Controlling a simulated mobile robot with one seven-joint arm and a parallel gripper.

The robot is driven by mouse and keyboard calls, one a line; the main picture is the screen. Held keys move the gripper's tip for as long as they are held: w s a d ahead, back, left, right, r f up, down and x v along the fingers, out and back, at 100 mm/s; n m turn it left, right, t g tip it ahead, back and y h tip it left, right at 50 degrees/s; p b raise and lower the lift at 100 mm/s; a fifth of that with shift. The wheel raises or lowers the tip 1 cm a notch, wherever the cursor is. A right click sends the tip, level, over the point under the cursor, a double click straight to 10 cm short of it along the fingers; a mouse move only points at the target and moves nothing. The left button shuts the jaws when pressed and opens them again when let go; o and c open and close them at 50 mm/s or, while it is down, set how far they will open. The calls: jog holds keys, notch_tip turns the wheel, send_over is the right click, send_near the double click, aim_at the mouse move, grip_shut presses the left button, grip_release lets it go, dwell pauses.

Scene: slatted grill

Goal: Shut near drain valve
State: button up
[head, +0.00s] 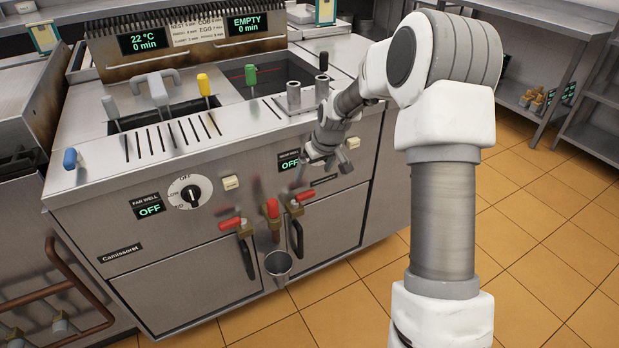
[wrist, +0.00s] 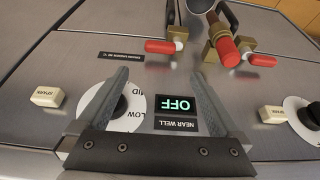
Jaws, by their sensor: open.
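The near drain valve is the right one in the head view, with a red handle (head: 304,196) over a brass body under the near well display. In the upside-down wrist view its red handle (wrist: 162,47) lies sideways, ahead of my fingertips. My gripper (head: 325,170) is open and empty in front of the panel, above the valve and apart from it. In the wrist view the gripper (wrist: 158,80) frames part of the near well display (wrist: 179,104). The far drain valve has a similar red handle (head: 230,223) to the left.
A central red handle (head: 272,208) sits between the two valves, close to the near one. A metal cup (head: 278,263) is below it. The far well knob (head: 190,192) and a cream switch (head: 230,182) project from the panel. Tiled floor (head: 395,265) in front is open.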

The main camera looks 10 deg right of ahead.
jog(key=shift+p+v, duration=0.4)
jog(key=shift+v, duration=2.35)
jog(key=s+a+r+m+h, duration=0.1)
jog(key=s+a+r+h, duration=0.15)
jog(key=s+r, duration=1.25)
jog(key=s+a+r+m+t+y, duration=0.1)
jog(key=s+a+m, duration=0.1)
jog(key=s, duration=1.7)
notch_tip(320, 180, up, 16)
jog(key=p, duration=1.6)
jog(key=shift+r, duration=0.2)
